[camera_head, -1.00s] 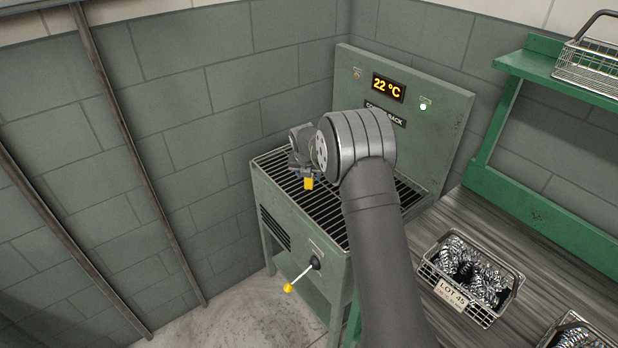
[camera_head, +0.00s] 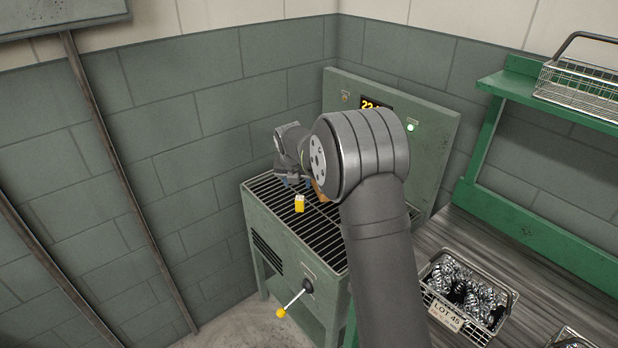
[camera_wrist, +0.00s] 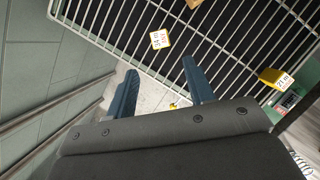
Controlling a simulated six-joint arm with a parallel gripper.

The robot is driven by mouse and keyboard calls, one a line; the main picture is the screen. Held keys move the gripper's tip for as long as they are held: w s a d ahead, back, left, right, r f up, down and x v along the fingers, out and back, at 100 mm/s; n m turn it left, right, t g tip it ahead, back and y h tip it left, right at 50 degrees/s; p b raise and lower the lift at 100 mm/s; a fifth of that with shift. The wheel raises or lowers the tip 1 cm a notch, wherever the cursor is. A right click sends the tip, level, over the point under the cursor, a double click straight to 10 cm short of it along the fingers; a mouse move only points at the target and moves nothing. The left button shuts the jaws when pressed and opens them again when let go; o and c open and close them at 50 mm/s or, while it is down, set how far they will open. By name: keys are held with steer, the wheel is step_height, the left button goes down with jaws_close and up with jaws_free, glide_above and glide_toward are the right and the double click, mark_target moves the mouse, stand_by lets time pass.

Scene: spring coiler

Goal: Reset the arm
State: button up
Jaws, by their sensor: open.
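My gripper (camera_head: 288,180) hangs over the left part of the dark slatted cooling rack (camera_head: 265,189). In the wrist view its two blue fingers (camera_wrist: 160,70) are spread apart with nothing between them. The rack's wire grid (camera_wrist: 110,38) fills the top of that view. A small yellow labelled block (camera_head: 299,203) lies on the rack near its front. The wrist view shows a white-faced label piece (camera_wrist: 160,39) beyond the fingers and a yellow labelled block (camera_wrist: 273,78) to the right. My forearm hides much of the rack's right side.
A lever with a yellow knob (camera_head: 281,313) sticks out of the rack's front. The back panel (camera_head: 440,125) has a partly hidden display and a lit green lamp. A wire basket of springs (camera_head: 470,290) stands on the bench at right; an empty basket (camera_head: 585,90) is on the green shelf.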

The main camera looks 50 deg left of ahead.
mark_target(299, 199)
steer(key=x, duration=1.2)
steer(key=shift+f, duration=0.15)
step_height(299, 199, up, 2)
steer(key=shift+r, duration=0.5)
